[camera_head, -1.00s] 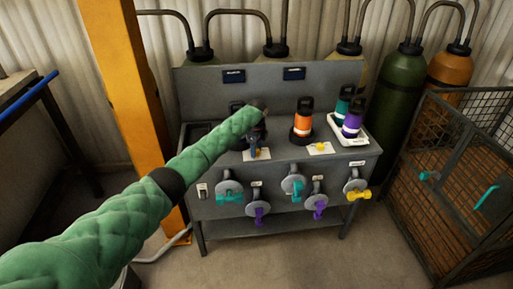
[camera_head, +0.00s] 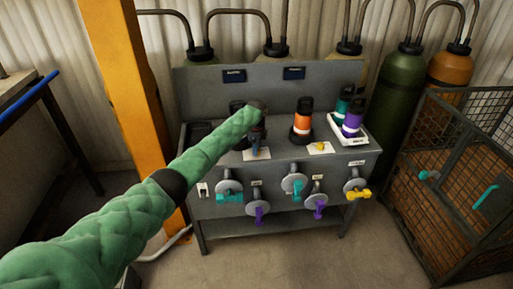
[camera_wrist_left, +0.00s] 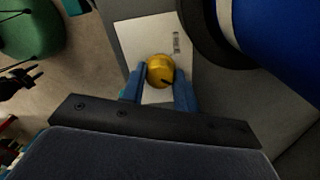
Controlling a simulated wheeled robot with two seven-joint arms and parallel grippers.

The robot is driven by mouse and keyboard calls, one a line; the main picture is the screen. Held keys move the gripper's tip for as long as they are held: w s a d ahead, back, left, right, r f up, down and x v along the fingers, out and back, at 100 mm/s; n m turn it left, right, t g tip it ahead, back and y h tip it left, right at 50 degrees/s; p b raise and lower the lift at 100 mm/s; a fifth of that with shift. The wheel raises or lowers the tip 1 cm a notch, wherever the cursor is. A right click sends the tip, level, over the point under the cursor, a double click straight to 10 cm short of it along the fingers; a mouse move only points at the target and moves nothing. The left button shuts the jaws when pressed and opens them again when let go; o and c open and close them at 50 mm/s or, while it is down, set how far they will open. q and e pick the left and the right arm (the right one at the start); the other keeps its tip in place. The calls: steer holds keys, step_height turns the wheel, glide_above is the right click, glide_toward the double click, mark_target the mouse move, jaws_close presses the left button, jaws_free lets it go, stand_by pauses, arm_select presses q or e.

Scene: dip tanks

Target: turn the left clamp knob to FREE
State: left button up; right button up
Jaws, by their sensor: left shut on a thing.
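The left clamp knob (camera_wrist_left: 160,71) is a round yellow knob with a dark mark, on a white plate (camera_wrist_left: 138,38) on the bench. My left gripper (camera_wrist_left: 160,88) has one blue finger on each side of the knob and is shut on it. In the head view my left gripper (camera_head: 256,144) is low over the left white plate (camera_head: 250,156), and the knob is hidden there. A blue bottle (camera_wrist_left: 278,28) stands in a dark ring beside the plate. The plate's lettering is too small to read. My right gripper is not in view.
The right clamp knob (camera_head: 321,147) is yellow, in front of an orange bottle (camera_head: 302,120). A white tray (camera_head: 340,133) holds a teal and a purple bottle. Several coloured valve handles line the bench front (camera_head: 270,185). A yellow post (camera_head: 130,85) stands left and a mesh cage (camera_head: 465,180) right.

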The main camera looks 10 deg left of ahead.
arm_select(q)
steer(key=shift+r+n+p, duration=0.15)
steer(key=shift+n+p, duration=0.2)
steer(key=shift+n, duration=0.55)
steer(key=n+p, duration=0.5)
steer(key=n, duration=0.5)
steer(key=shift+n, duration=0.8)
steer(key=shift+w+n+p, duration=0.1)
steer(key=shift+n+p, duration=0.6)
steer(key=shift+n, duration=0.8)
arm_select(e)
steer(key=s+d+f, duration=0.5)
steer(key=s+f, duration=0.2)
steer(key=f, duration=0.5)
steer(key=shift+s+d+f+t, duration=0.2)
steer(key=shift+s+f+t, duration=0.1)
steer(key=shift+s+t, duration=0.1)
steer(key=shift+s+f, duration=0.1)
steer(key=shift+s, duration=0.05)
arm_select(q)
steer(key=o, duration=0.9)
steer(key=shift+o, duration=0.4)
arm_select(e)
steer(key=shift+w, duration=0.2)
